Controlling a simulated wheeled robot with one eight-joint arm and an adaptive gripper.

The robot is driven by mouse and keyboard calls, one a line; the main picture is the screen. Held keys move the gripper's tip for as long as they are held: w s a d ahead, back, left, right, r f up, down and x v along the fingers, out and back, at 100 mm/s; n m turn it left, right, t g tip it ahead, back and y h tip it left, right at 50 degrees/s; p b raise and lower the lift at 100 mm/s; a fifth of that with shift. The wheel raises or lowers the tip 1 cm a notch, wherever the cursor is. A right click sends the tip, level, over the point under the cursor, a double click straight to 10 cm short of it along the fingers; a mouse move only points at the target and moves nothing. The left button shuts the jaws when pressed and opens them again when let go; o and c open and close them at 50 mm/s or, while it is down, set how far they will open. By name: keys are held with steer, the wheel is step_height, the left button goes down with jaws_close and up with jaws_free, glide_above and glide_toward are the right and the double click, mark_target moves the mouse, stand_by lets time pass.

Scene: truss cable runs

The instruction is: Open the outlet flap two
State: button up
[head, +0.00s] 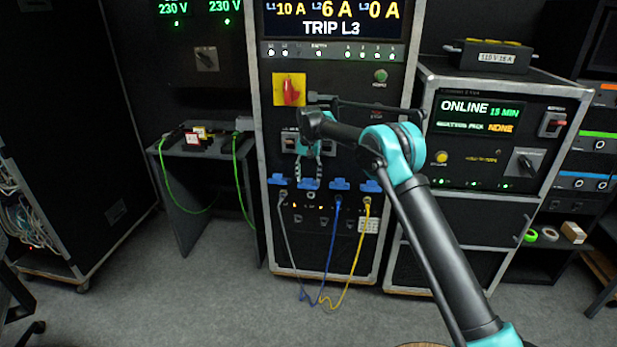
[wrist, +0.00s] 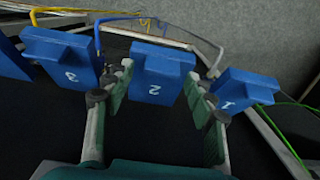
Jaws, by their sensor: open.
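Outlet flap two (wrist: 152,88) is a blue flap marked 2 in the wrist view, where the numbers appear upside down. In the head view it is the second blue flap from the left (head: 309,184). My gripper (wrist: 160,82) is open and empty, with one finger on each side of flap two. Whether the fingers touch it cannot be told. In the head view my gripper (head: 309,166) hangs pointing down just above flap two. How far the flap is raised is not clear.
Blue flap 3 (wrist: 62,62) and flap 1 (wrist: 241,92) sit close on either side. Grey, blue (head: 336,235) and yellow (head: 366,235) cables hang from neighbouring outlets. A red rotary switch (head: 290,90) is above. Open floor lies in front of the rack.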

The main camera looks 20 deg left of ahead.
step_height(320, 180, up, 12)
steer(key=shift+w, duration=0.15)
stand_by(0.3)
stand_by(0.4)
